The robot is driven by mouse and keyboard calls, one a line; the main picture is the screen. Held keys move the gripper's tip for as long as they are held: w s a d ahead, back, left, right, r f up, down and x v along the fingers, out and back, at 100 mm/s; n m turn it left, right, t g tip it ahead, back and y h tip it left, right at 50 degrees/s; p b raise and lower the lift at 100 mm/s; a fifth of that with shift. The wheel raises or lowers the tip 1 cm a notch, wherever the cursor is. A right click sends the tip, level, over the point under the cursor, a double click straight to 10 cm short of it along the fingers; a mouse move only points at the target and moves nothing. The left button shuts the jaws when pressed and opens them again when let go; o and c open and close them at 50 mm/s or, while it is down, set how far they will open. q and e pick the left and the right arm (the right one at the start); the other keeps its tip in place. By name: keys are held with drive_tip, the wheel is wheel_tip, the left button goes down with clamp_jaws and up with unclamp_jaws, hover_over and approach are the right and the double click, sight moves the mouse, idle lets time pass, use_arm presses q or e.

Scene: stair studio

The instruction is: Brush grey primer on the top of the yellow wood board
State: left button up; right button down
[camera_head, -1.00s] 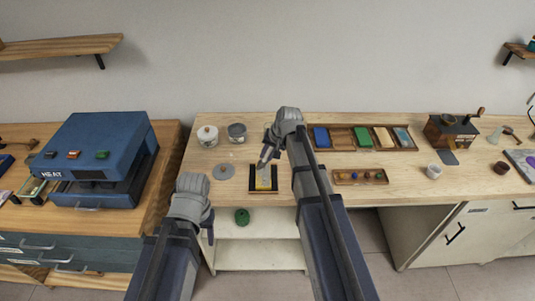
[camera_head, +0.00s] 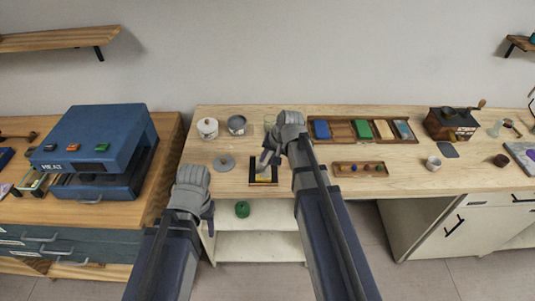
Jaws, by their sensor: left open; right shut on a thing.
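The yellow wood board (camera_head: 264,176) lies in a dark tray (camera_head: 253,180) near the front edge of the table. Its upper part shows grey, and my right gripper partly hides it. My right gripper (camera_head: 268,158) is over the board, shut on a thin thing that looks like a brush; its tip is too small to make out. A grey open pot (camera_head: 237,124), a white pot (camera_head: 208,128) and a grey round lid (camera_head: 224,162) stand or lie to the left. My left gripper (camera_head: 208,215) is open and empty, in front of the table edge.
A wooden tray with coloured blocks (camera_head: 342,130) lies at the back right, with a small peg tray (camera_head: 360,169) in front. A blue press (camera_head: 95,145) stands on the left bench. A green ball (camera_head: 242,209) sits on the shelf below. A coffee grinder (camera_head: 451,124) stands farther right.

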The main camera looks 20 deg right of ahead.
drive_tip(key=shift+s+a, duration=0.1)
drive_tip(key=shift+s, duration=0.1)
drive_tip(key=s, duration=0.1)
drive_tip(key=s+a, duration=0.1)
drive_tip(key=s, duration=0.1)
drive_tip(key=shift+f, duration=0.1)
idle(0.3)
wheel_tip(320, 180, up, 6)
drive_tip(key=p, duration=0.6)
drive_tip(key=shift+d, duration=0.1)
wheel_tip(320, 180, up, 3)
drive_tip(key=p, duration=0.3)
idle(0.3)
idle(0.7)
